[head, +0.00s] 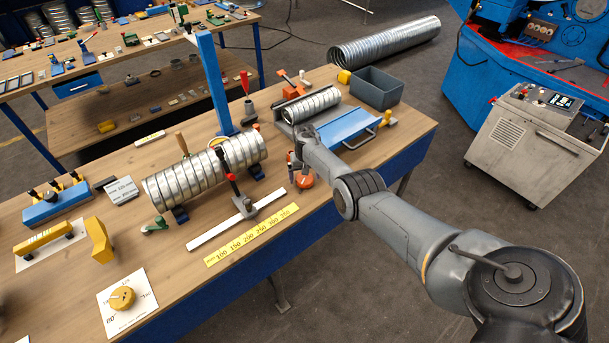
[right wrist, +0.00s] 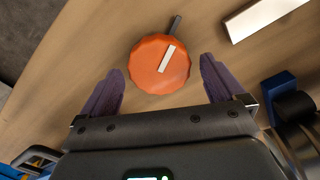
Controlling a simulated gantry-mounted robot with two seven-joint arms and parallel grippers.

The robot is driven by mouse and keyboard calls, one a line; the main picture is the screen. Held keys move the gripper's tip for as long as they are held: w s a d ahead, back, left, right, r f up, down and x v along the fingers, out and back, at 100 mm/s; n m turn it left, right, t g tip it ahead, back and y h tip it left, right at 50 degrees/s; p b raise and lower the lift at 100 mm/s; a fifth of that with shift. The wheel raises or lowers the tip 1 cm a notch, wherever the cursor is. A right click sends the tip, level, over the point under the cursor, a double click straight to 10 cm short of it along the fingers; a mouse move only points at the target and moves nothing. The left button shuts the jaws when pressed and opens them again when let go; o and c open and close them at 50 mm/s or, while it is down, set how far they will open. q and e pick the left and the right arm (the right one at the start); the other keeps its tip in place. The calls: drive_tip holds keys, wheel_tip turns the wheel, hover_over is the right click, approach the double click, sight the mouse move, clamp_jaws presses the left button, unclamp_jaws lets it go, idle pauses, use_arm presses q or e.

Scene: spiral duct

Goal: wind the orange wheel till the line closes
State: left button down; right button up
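The orange wheel (right wrist: 152,78) is a scalloped round knob lying on the wooden bench. In the head view the wheel (head: 305,182) is partly hidden by my right gripper (head: 298,165). In the right wrist view a white line (right wrist: 167,59) on the wheel points toward a dark grey mark (right wrist: 175,25) just beyond its rim. The two run in nearly the same direction, with a slight sideways offset. My right gripper (right wrist: 162,66) is open, its purple fingers on either side of the wheel with gaps to the rim. My left gripper is not in view.
A ribbed metal duct (head: 205,172) lies left of the wheel on blue supports. A white rail (head: 235,220) and a yellow scale strip (head: 252,235) lie nearby. A blue tray (head: 345,128) and a grey bin (head: 377,89) stand behind. The bench's right edge is close.

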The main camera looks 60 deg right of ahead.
sight(305, 177)
drive_tip(key=shift+r+p, duration=0.45)
drive_tip(key=shift+r, duration=0.1)
wheel_tip(305, 177, up, 10)
drive_tip(key=p, duration=0.3)
drive_tip(key=shift+f, duration=0.15)
